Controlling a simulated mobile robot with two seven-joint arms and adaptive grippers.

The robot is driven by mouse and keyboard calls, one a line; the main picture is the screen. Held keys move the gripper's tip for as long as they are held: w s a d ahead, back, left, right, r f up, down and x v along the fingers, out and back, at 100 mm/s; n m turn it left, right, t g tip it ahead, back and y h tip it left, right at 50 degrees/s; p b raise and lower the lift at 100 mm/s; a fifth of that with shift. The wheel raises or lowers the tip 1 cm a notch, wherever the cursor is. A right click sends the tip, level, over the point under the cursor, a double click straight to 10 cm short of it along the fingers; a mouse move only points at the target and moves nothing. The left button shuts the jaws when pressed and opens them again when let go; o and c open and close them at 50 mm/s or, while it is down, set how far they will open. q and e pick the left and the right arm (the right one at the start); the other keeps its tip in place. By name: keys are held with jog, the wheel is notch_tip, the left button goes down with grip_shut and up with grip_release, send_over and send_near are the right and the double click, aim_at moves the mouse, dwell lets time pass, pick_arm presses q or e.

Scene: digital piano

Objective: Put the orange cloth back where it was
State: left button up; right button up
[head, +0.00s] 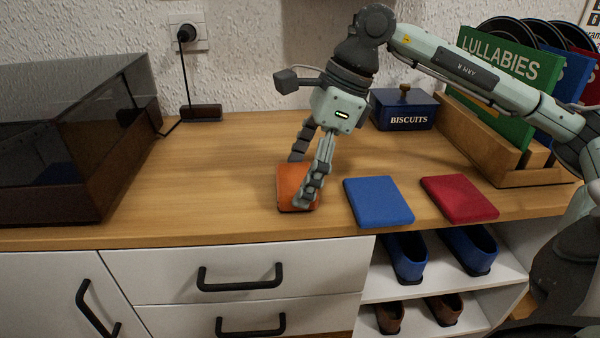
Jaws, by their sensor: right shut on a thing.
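The orange cloth (288,189) is a folded square at the front of the wooden top, left of a blue cloth. My right gripper (299,180) reaches down over it from above. Its fingers are shut on the orange cloth, one finger in front and one behind. The cloth is low at the wooden surface; I cannot tell whether it touches it. The fingers hide part of its right side. My left gripper is not in view.
A blue cloth (379,201) and a red cloth (459,199) lie to the right. Behind stand a biscuits box (403,110) and a wooden rack (470,150) of records. A dark-lidded box (70,140) is at left. The top (215,185) between is clear.

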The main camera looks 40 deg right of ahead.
jog(key=shift+f, duration=0.15)
jog(key=o, duration=1)
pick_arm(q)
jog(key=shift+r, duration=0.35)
pick_arm(e)
jog(key=shift+r, duration=0.25)
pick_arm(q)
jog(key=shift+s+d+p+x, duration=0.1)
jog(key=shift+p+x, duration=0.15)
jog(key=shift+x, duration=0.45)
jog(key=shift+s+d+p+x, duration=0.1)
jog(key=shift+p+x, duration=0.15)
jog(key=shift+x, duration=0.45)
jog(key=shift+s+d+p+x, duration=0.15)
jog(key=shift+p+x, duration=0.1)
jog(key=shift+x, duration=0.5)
pick_arm(e)
jog(key=shift+v, duration=5.9)
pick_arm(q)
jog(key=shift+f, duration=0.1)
